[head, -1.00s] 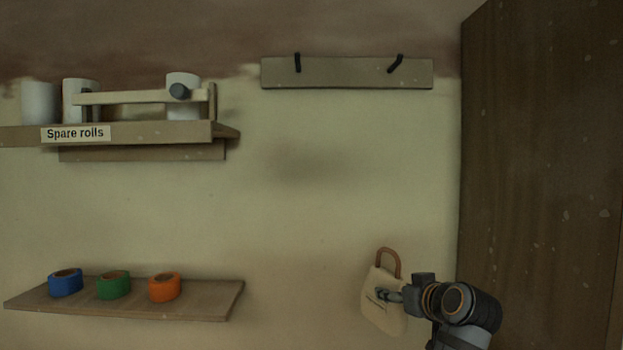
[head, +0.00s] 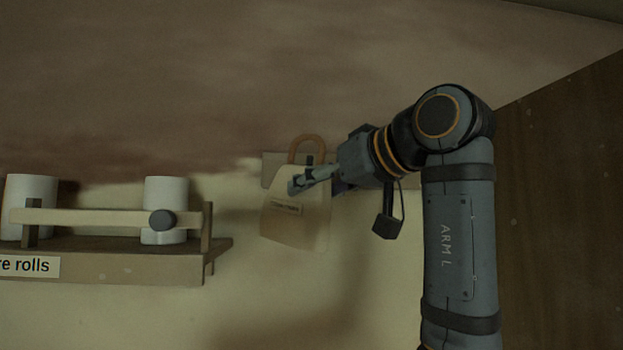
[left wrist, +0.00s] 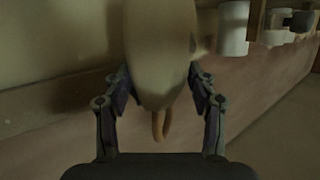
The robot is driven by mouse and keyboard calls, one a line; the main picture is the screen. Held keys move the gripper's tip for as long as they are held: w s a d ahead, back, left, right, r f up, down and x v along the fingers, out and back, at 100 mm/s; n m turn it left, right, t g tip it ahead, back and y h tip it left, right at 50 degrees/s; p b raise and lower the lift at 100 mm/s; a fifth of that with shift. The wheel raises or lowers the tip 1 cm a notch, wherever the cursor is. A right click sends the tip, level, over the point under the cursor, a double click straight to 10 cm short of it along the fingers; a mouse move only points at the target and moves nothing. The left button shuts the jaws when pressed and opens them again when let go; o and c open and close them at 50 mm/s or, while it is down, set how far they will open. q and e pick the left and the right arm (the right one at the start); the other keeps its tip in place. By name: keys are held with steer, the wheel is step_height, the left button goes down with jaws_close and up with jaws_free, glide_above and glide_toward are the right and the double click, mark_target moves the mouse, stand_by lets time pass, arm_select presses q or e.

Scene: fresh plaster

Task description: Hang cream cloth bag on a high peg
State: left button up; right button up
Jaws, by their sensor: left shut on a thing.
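The cream cloth bag (head: 292,225) hangs upright, slightly tilted, with its brown handle loop (head: 307,139) on top. My left gripper (head: 297,183) is shut on the bag's upper part. The pale peg board (head: 270,168) is behind the bag and mostly hidden by bag and arm. A dark stub, seemingly the left peg (head: 309,159), shows inside the loop; I cannot tell whether the loop is around it. The right peg is hidden. In the left wrist view the bag (left wrist: 160,50) is between the fingers, with the loop (left wrist: 159,125) below it. My right gripper is out of view.
At the left, a shelf (head: 120,266) carries white rolls (head: 166,195) behind a pale rail (head: 90,217). They also show at the top right of the left wrist view (left wrist: 234,28). A dark wooden panel (head: 560,200) stands at the right. The wall below the bag is clear.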

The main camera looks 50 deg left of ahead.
arm_select(q)
steer(key=shift+w+d, duration=0.2)
steer(key=shift+d, duration=0.2)
steer(key=shift+w+d, duration=0.1)
steer(key=shift+w, duration=0.05)
steer(key=shift+w+a, duration=0.25)
steer(key=shift+a, duration=0.45)
steer(key=shift+w+a, duration=0.2)
steer(key=shift+w, duration=0.25)
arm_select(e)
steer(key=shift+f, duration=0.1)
arm_select(q)
steer(key=shift+a, duration=0.15)
steer(key=shift+w+a, duration=0.25)
steer(key=shift+a, duration=0.25)
steer(key=shift+w+a, duration=0.25)
steer(key=shift+a, duration=0.2)
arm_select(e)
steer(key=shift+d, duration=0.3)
